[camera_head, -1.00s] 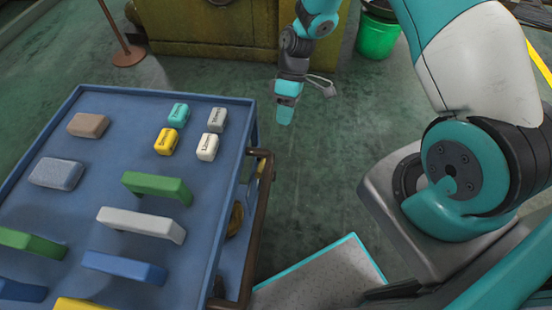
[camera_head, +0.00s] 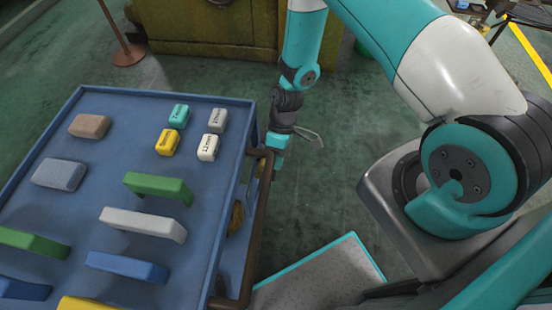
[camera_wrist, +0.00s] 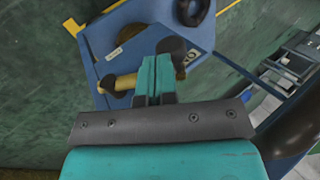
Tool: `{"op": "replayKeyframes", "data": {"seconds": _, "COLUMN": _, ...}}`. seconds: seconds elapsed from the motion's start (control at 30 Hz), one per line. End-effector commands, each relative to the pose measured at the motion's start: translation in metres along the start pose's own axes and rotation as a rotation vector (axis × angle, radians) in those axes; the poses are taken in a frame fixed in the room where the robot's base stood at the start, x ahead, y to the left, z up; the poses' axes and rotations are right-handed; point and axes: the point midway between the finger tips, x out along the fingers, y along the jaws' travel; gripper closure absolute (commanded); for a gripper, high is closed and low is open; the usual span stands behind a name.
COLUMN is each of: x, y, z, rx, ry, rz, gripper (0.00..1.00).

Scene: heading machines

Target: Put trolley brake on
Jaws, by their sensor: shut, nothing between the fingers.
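The blue trolley (camera_head: 100,152) stands at the left in the head view. My gripper (camera_head: 277,145) is low beside its far right corner, close to the brown handle bar. In the wrist view my gripper's teal fingers (camera_wrist: 155,75) are shut and empty, pointing at the trolley's blue lower part (camera_wrist: 128,40). A yellow lever (camera_wrist: 124,82) and a dark rounded knob (camera_wrist: 174,47) show there, partly hidden behind the fingertips. I cannot tell whether the fingers touch them, or whether this is the brake and how it is set.
The brown handle bar (camera_head: 257,225) runs along the trolley's right side. Coloured blocks and handles lie on its top. A dark round wheel-like part (camera_wrist: 194,10) is at the top of the wrist view. Green floor (camera_head: 330,190) is clear to the gripper's right.

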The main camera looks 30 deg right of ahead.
Motion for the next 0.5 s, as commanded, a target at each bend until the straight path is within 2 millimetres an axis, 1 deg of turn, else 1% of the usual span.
{"op": "replayKeyframes", "data": {"seconds": 0.27, "x": 0.0004, "y": 0.0000, "z": 0.0000, "rx": 0.000, "ry": 0.000, "rz": 0.000, "gripper": 1.00}}
{"op": "replayKeyframes", "data": {"seconds": 0.5, "x": 0.0052, "y": -0.0007, "z": -0.0005, "rx": 0.000, "ry": 0.000, "rz": -0.001, "gripper": 1.00}}
